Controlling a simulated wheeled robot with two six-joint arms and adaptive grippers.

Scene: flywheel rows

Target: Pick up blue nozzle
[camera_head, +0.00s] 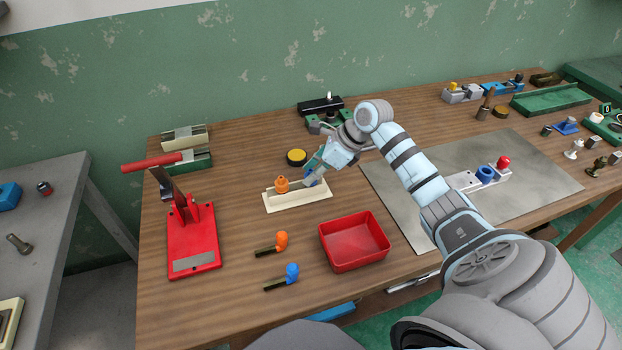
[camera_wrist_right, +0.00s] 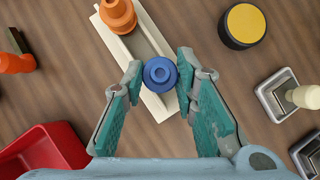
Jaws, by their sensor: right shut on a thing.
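The blue nozzle (camera_wrist_right: 160,74) is between the two fingertips of my right gripper (camera_wrist_right: 157,82) in the right wrist view, and the gripper is shut on it. It is over or in the end of a cream tray (camera_head: 321,193); I cannot tell whether it is lifted clear. In the head view the right gripper (camera_head: 314,174) is at the tray's right end and mostly hides the nozzle. An orange nozzle (camera_head: 282,184) stands in the tray to the left, and it also shows in the wrist view (camera_wrist_right: 118,14). My left gripper is not in view.
A red bin (camera_head: 354,241) is in front of the tray. An orange-headed piece (camera_head: 281,241) and a blue-headed piece (camera_head: 291,272) lie left of it. A yellow-topped black puck (camera_head: 296,157) is behind the tray. A red press (camera_head: 193,238) stands at left.

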